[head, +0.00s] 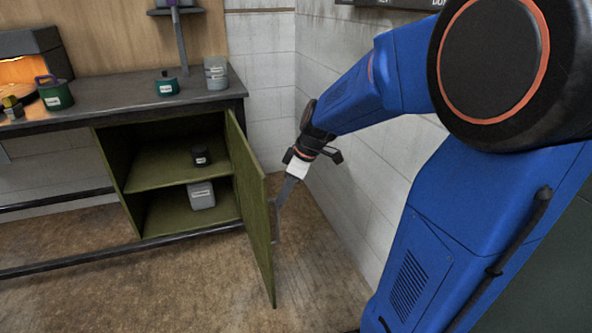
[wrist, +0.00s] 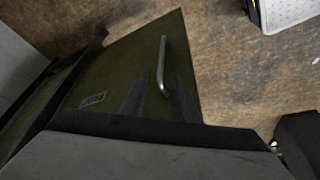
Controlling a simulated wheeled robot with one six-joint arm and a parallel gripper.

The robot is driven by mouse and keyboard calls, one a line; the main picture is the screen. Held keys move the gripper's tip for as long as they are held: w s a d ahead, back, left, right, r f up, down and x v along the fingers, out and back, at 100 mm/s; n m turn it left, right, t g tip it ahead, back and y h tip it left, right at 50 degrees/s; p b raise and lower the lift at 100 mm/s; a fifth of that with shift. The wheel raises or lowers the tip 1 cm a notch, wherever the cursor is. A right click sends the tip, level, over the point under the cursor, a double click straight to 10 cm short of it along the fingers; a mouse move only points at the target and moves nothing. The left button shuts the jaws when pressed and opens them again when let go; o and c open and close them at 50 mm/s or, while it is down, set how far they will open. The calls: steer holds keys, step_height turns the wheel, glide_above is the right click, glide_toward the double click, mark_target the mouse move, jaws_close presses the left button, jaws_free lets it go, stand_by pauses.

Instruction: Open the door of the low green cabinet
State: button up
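The low green cabinet (head: 131,205) stands under the bench in the head view, its inside visible. Its door (head: 252,205) stands wide open, swung out toward me on its right side. The door's outer face shows in the wrist view (wrist: 115,75), with a metal bar handle (wrist: 161,62) and a small label. My gripper (head: 281,206) is beside the outer face, near the handle. In the wrist view its two fingers (wrist: 160,82) are apart, with the handle appearing between them. I cannot tell whether either finger touches it.
Inside the cabinet are a dark jar (head: 201,156) on the shelf and a grey container (head: 201,196) below. The bench top (head: 120,104) holds a green pot (head: 56,95), a teal pot (head: 167,85) and a grey canister (head: 216,75). A white tiled wall (head: 345,165) rises close on the right. Floor before the cabinet is clear.

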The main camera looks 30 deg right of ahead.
steer(key=v, duration=0.9)
steer(key=shift+r, duration=0.3)
steer(key=s+a+f+m+t+h, duration=0.1)
steer(key=s+m, duration=0.3)
steer(key=s, duration=0.6)
steer(key=s+a+f+m+h, duration=0.2)
steer(key=s+a+f+m, duration=0.1)
steer(key=s, duration=0.8)
steer(key=a+m, duration=0.1)
steer(key=m, duration=0.1)
steer(key=shift+m+t, duration=0.3)
steer(key=shift+t, duration=0.1)
